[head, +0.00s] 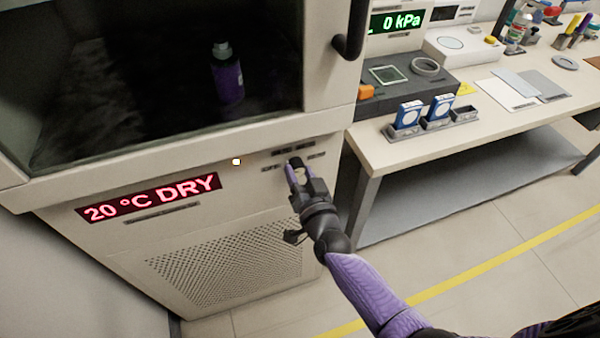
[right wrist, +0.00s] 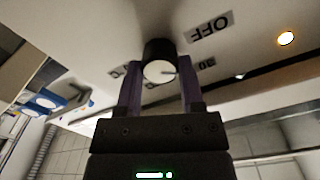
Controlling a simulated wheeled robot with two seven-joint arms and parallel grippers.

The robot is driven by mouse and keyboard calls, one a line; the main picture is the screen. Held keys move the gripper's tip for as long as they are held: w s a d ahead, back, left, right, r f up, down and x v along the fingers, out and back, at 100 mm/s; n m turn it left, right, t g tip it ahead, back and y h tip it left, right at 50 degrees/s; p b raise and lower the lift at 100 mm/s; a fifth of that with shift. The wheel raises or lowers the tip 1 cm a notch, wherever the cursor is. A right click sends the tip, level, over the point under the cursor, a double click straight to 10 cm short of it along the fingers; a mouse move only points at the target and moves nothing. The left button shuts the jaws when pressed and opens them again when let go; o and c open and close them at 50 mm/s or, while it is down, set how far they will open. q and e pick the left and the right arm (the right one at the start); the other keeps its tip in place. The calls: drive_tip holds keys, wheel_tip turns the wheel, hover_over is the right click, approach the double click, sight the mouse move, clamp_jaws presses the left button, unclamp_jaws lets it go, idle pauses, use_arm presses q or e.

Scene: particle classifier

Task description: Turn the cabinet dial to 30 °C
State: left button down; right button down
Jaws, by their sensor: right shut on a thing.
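The cabinet (head: 130,238) shows a red lit display (head: 150,198) reading "20 °C DRY". The dial (head: 296,162) is a small dark knob on the panel right of the display, with printed labels around it. My right gripper (head: 297,174) is at the dial, fingers closed on its sides. In the right wrist view, the dial (right wrist: 158,66) is a black cylinder with a pale face and a dark pointer line, held between the fingertips of the right gripper (right wrist: 159,82). An "OFF" label (right wrist: 209,28) appears upside down beside it. My left gripper is out of view.
The cabinet's dark window (head: 130,70) shows a purple bottle (head: 228,78) inside; a black handle (head: 350,35) is at its right. A small lit lamp (head: 236,161) is left of the dial. A bench (head: 400,155) with instruments stands at the right. Floor in front is clear.

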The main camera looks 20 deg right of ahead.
drive_tip(key=shift+f+m, duration=0.1)
drive_tip(key=shift+m, duration=0.8)
drive_tip(key=m, duration=0.2)
drive_tip(key=shift+m, duration=0.4)
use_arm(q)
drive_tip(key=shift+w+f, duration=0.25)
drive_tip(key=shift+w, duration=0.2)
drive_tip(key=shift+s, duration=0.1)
use_arm(e)
drive_tip(key=shift+m, duration=0.4)
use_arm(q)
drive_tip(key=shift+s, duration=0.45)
